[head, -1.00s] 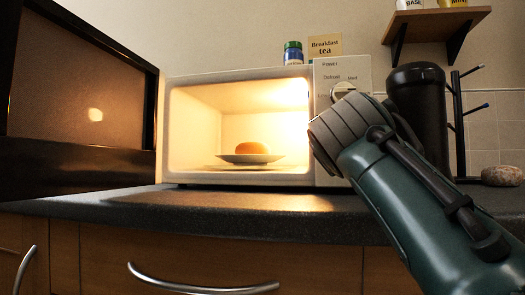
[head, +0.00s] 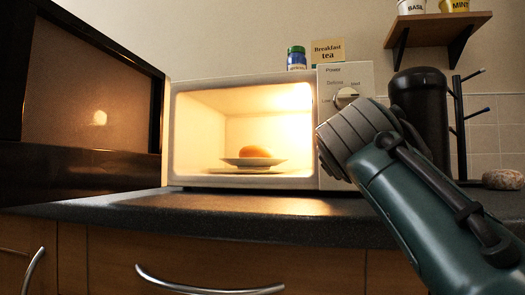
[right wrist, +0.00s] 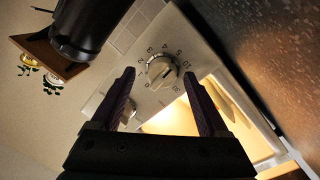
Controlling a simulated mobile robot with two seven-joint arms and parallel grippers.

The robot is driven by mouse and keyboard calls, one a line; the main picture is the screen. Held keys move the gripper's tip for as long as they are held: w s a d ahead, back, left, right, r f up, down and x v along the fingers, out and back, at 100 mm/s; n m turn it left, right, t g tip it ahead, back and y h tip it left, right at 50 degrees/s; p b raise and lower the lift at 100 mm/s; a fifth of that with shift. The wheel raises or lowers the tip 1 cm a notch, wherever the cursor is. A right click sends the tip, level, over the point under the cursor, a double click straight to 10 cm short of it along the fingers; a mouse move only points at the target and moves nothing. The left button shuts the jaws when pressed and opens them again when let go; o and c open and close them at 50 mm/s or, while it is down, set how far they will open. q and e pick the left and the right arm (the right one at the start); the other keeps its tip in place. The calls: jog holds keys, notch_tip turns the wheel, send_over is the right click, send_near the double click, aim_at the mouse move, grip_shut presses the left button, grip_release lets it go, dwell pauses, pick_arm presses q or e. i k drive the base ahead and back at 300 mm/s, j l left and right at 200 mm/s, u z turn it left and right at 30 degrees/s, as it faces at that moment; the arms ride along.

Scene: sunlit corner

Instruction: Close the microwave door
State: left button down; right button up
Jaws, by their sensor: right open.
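The white microwave (head: 245,82) stands on the counter with its lit cavity open to the front. Its dark-framed door (head: 90,115) is swung wide open to the left, near my view. A bun (head: 254,151) sits on a plate (head: 252,162) inside. My right arm comes in from the right, its wrist in front of the control panel; its fingertips are hidden in the head view. In the right wrist view my right gripper (right wrist: 158,76) is open and empty, with the panel's dial (right wrist: 161,72) showing between its fingers. My left gripper is not in view.
A jar (head: 297,58) and a "Breakfast tea" box (head: 327,51) stand on the microwave. A black canister (head: 420,105), a mug tree (head: 459,125) and a stone-like lump (head: 503,179) are at right. The counter (head: 240,204) in front of the microwave is clear.

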aim_at(83, 116)
jog(key=k+j, duration=0.6)
jog(key=k, duration=0.15)
